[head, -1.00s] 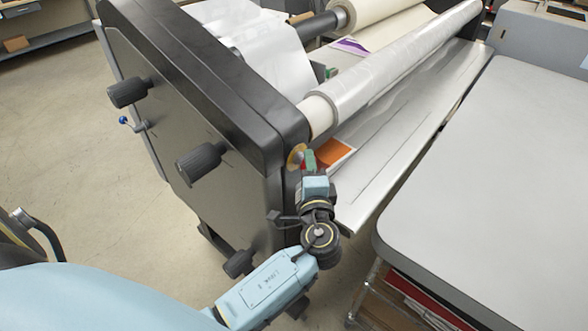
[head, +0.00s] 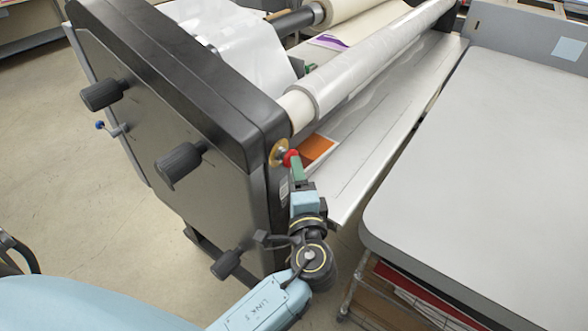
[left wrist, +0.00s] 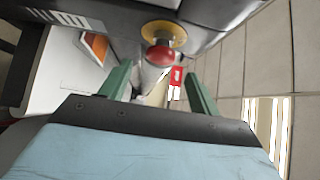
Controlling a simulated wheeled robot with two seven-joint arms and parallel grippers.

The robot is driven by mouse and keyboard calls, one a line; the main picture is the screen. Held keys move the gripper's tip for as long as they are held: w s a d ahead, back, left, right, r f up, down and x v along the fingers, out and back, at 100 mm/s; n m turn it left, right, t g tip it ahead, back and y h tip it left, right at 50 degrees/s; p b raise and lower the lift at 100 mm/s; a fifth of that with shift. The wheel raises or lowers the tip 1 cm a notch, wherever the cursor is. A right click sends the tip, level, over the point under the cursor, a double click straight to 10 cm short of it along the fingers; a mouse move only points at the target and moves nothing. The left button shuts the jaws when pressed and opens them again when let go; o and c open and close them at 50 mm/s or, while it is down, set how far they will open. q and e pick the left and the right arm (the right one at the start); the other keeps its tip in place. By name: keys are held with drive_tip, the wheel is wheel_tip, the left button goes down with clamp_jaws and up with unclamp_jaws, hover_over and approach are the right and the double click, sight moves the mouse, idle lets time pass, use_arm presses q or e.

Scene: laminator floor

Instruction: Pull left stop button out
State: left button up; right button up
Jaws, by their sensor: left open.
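The left stop button (head: 290,157) is a red knob on a yellow round plate (head: 278,152) at the front corner of the black laminator end panel. In the left wrist view the red button (left wrist: 159,56) shows beyond the fingertips, near the middle, below its yellow plate (left wrist: 164,34). My left gripper (head: 297,168) has green fingers close to the button in the head view. In the left wrist view the left gripper (left wrist: 158,80) is open, its fingers apart on either side of the button's line and holding nothing. My right gripper is not in view.
The laminator's black end panel (head: 170,120) has dark knobs (head: 180,163) on its side. A film roller (head: 370,60) runs back from the corner. A grey table (head: 480,170) stands to the right, with a narrow gap before it.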

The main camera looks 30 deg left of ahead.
use_arm(q)
drive_tip(key=b+v, duration=0.1)
drive_tip(key=v, duration=0.7)
drive_tip(key=shift+s+b, duration=0.15)
drive_tip(key=shift+b, duration=0.2)
drive_tip(key=shift+d, duration=0.1)
